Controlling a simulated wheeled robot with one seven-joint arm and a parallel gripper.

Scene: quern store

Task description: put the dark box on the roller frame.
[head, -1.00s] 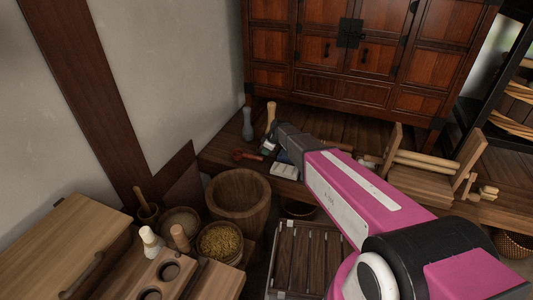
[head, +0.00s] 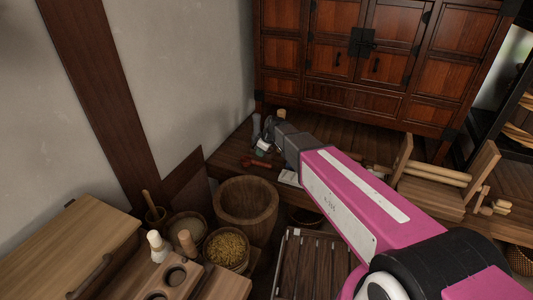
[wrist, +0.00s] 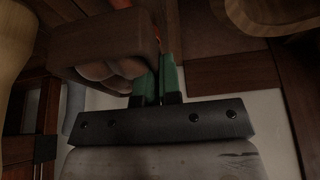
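The dark box (wrist: 100,32) is brown and open, and rounded pale shapes show in its opening in the wrist view. My gripper (wrist: 160,80) has its green fingers almost together at the box's right wall, with only a thin dark gap between them; they look closed on that wall. In the head view my gripper (head: 267,138) is over the left end of the low wooden platform, by the wall. I cannot make out the box there. The roller frame (head: 435,180), with pale wooden rollers between two upright boards, stands on the platform to the right of my arm.
A grey pestle (head: 256,128) and a red-handled tool (head: 257,163) are close to my gripper. A white block (head: 289,178) lies below it. A tall cabinet (head: 380,60) stands behind; a wooden mortar (head: 246,203) stands in front.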

